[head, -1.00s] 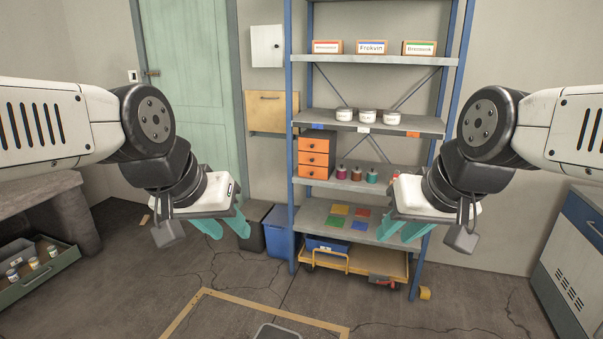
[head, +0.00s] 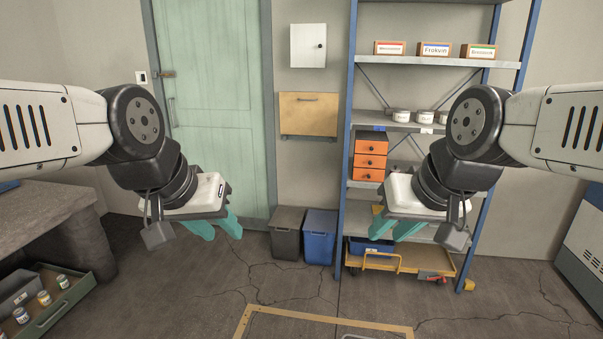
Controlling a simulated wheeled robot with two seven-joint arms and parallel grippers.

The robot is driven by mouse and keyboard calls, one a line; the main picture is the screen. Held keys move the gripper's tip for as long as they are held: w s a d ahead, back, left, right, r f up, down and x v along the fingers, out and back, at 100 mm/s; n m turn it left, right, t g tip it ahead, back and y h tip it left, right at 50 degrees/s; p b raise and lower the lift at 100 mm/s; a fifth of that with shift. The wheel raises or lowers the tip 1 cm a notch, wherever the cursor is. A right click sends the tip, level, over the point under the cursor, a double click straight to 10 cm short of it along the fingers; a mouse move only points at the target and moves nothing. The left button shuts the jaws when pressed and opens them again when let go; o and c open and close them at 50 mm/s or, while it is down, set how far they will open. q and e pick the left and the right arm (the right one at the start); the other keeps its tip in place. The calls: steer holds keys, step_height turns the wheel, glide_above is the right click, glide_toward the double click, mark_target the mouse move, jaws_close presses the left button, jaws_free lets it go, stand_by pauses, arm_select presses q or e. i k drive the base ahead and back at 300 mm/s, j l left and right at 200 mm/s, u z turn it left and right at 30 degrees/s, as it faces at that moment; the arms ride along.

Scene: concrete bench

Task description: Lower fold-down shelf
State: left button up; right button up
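The fold-down shelf appears to be the tan wooden panel (head: 308,115) on the back wall, below a small white cabinet. It stands upright, flat against the wall, with a dark handle near its top edge and a narrow ledge beneath it. My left gripper (head: 218,226) hangs in front of the green door, left of and well short of the panel. Its teal fingers are apart with nothing between them. My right gripper (head: 397,229) hangs in front of the shelving unit, right of the panel. Its teal fingers are apart and empty.
The blue-framed shelving unit (head: 349,150) stands right of the panel. A grey bin (head: 287,243) and a blue bin (head: 319,248) stand on the floor under the panel. A yellow trolley (head: 400,259) sits under the shelving. A concrete bench (head: 40,212) is at left. The middle floor is open.

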mark_target(303, 114)
steer(key=i+j, duration=0.15)
steer(key=j, duration=0.2)
steer(key=i+j, duration=0.2)
steer(key=j, duration=0.15)
steer(key=i+j+z, duration=0.1)
steer(key=j, duration=0.25)
steer(key=i+j, duration=0.2)
steer(key=j, duration=0.15)
steer(key=i+j+z, duration=0.1)
steer(key=j, duration=0.3)
steer(key=i+j, duration=0.2)
steer(key=i, duration=0.3)
steer(key=i+j+z, duration=0.1)
steer(key=i, duration=0.45)
steer(key=i+j, duration=0.35)
steer(key=i, duration=0.15)
steer(key=i+j+z, duration=0.1)
steer(key=i, duration=1.1)
